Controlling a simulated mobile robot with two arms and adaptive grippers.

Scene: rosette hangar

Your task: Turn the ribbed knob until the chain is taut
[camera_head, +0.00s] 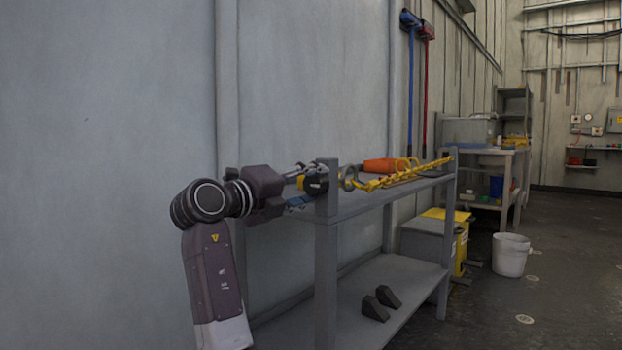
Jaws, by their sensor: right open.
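A yellow chain (418,173) runs along the top of the grey shelf unit, from near a grey ring (349,178) to the right end post. From here I cannot tell whether it is taut or slack. A small dark round part (316,180) sits at the shelf's near left corner, by the post. It may be the ribbed knob, but its ribs are too small to make out. My right gripper (300,177) is open beside this part, at its left. The post and the small size hide whether they touch. My left gripper is not in view.
The shelf unit's front post (326,260) stands close to my right gripper. An orange object (381,165) lies on the top shelf. Two dark wedges (381,302) lie on the lower shelf (405,280). A white bucket (510,255) stands on the floor at the right.

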